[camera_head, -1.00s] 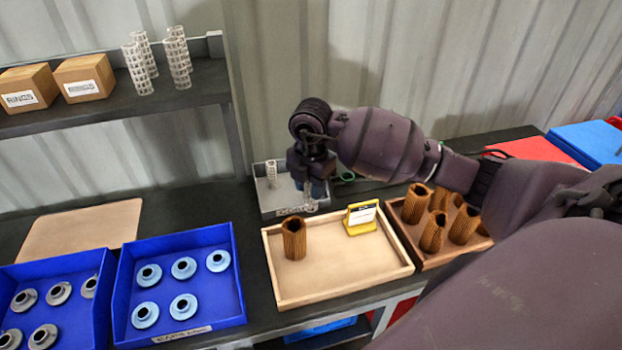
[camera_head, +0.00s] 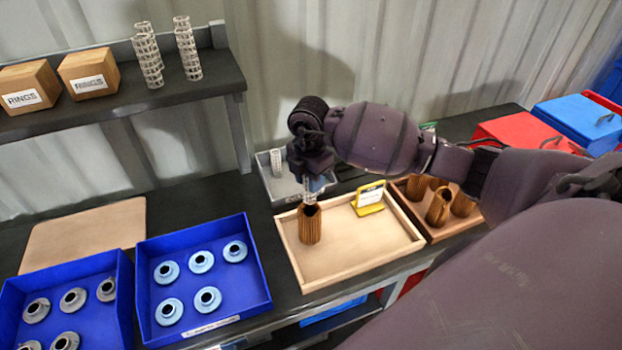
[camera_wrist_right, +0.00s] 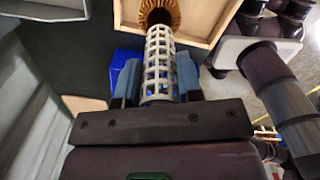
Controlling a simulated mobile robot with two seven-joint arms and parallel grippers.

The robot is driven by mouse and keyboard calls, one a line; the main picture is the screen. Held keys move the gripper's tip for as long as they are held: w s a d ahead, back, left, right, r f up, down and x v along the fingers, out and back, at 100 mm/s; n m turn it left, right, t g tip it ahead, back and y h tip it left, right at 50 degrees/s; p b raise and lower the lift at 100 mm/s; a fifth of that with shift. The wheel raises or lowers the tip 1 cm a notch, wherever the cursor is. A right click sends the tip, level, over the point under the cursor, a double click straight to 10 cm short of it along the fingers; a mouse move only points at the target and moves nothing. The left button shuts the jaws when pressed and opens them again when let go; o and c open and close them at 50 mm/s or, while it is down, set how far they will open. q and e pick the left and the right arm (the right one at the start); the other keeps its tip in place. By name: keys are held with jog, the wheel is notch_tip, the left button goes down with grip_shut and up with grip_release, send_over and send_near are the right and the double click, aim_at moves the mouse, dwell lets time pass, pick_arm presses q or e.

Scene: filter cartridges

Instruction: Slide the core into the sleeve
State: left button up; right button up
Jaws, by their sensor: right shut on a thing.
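The core, a white perforated tube (camera_head: 310,189), hangs upright in my right gripper (camera_head: 313,178). In the right wrist view the blue-padded fingers of the right gripper (camera_wrist_right: 158,80) are shut on the core (camera_wrist_right: 159,62). The sleeve, a brown pleated open tube (camera_head: 310,227), stands upright at the left end of the wooden tray (camera_head: 362,262). The core's lower end is at the sleeve's top opening; I cannot tell whether it is inside. The sleeve also shows beyond the core in the right wrist view (camera_wrist_right: 160,10). My left gripper is not in view.
A yellow sign holder (camera_head: 369,199) stands in the tray. A wooden box (camera_head: 447,235) to the right holds more brown sleeves. A grey bin (camera_head: 268,180) behind holds a white core. Blue bins (camera_head: 240,311) with end caps stand at the left.

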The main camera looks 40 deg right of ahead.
jog(key=shift+d+f+b, duration=0.1)
jog(key=shift+f+b, duration=0.3)
jog(key=shift+f, duration=0.1)
jog(key=shift+f+b, duration=0.4)
jog(key=shift+f, duration=0.15)
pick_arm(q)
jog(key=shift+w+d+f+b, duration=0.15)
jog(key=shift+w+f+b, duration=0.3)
pick_arm(e)
jog(key=shift+f, duration=0.55)
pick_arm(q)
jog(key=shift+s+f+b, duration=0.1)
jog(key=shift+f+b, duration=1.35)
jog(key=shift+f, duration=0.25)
pick_arm(e)
jog(key=shift+f, duration=2.75)
dwell(0.5)
jog(key=o, duration=1)
jog(key=shift+c, duration=0.2)
